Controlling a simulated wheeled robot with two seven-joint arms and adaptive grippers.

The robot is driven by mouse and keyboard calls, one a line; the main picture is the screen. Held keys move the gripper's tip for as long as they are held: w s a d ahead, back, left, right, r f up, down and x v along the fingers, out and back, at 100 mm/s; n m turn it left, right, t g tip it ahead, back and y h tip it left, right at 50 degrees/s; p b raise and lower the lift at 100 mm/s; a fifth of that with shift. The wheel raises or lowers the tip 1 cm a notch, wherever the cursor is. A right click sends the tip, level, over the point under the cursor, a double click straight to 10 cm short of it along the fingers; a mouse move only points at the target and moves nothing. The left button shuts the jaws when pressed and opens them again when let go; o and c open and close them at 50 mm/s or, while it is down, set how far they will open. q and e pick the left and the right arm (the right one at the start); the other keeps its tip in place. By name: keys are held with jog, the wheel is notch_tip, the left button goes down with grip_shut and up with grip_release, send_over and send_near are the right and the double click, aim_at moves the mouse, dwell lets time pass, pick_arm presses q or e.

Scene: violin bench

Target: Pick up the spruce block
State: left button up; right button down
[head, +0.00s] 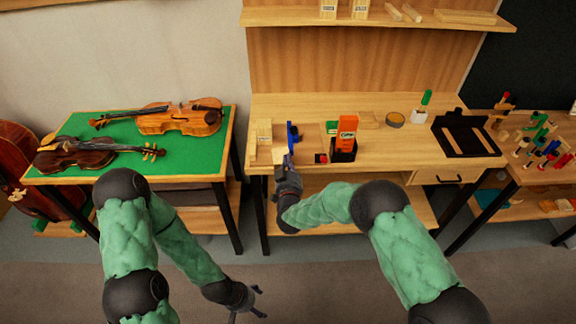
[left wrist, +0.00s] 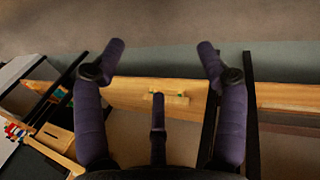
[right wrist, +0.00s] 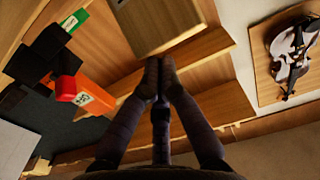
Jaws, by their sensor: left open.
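Pale wooden blocks stand at the left end of the workbench in the head view, one of them upright (head: 264,130); I cannot tell which is the spruce block. My right gripper (head: 287,160) is at the bench's front left edge, just right of and nearer than these blocks. In the right wrist view its fingertips (right wrist: 159,70) are together, with a large pale wooden block (right wrist: 155,22) just beyond them. I see nothing between the tips. My left gripper (head: 250,305) is open and empty, low over the floor; its spread fingers show in the left wrist view (left wrist: 158,62).
The workbench (head: 400,155) also holds a blue clamp-like tool (head: 293,135), an orange box (head: 346,130) and a black tray (head: 466,135). Violins (head: 180,118) lie on the green-topped table to the left. A shelf (head: 390,18) hangs above the bench. The floor in front is clear.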

pick_arm(q)
notch_tip(320, 180, down, 2)
jog(key=shift+w+f+b, duration=0.15)
jog(key=shift+f+b, duration=0.1)
jog(key=shift+b, duration=0.55)
pick_arm(e)
jog(key=shift+s+f, duration=0.65)
jog(key=shift+r, duration=0.1)
